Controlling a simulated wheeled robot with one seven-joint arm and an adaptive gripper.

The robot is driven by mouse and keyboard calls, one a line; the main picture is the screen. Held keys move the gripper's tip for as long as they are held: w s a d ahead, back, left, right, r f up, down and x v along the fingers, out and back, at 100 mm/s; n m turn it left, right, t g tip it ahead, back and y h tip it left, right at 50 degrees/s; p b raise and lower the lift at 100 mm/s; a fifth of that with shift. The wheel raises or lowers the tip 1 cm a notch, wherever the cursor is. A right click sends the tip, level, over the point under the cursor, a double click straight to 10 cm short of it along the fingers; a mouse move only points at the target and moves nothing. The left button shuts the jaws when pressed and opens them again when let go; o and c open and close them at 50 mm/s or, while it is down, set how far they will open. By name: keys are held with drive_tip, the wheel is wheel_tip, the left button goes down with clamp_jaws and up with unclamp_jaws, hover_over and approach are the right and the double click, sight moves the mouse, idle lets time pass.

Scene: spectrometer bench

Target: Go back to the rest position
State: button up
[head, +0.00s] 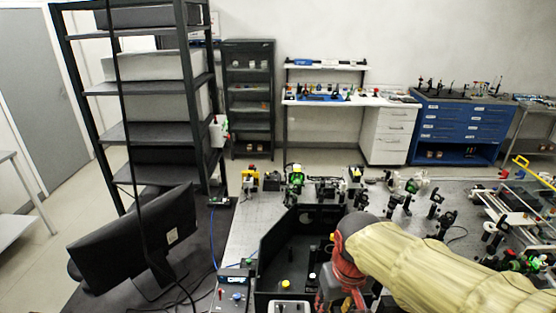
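My arm, in a tan ribbed sleeve, reaches in from the lower right of the head view. Its red and dark end (340,285) points down over the right side of an open black box (287,240) on the optical bench (240,237). My gripper's fingers are hidden or cut off at the bottom edge, so I cannot tell whether they hold anything. A small yellow knob (285,284) and a white-topped piece (312,276) show inside the box, left of my arm.
A monitor (135,240) and a tall dark shelf rack (150,88) stand at the left. Several optical mounts (295,178) line the bench's far side, and more crowd its right. A control box (233,284) sits left of the black box. The floor beyond the bench is clear.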

drive_tip(key=s+d+m+t+b, duration=0.2)
drive_tip(key=s+d+t+b, duration=0.2)
drive_tip(key=s, duration=0.5)
drive_tip(key=d+b, duration=0.2)
drive_tip(key=b, duration=0.1)
drive_tip(key=shift+s+d+f, duration=0.15)
drive_tip(key=shift+s+f, duration=0.05)
drive_tip(key=shift+f, duration=0.2)
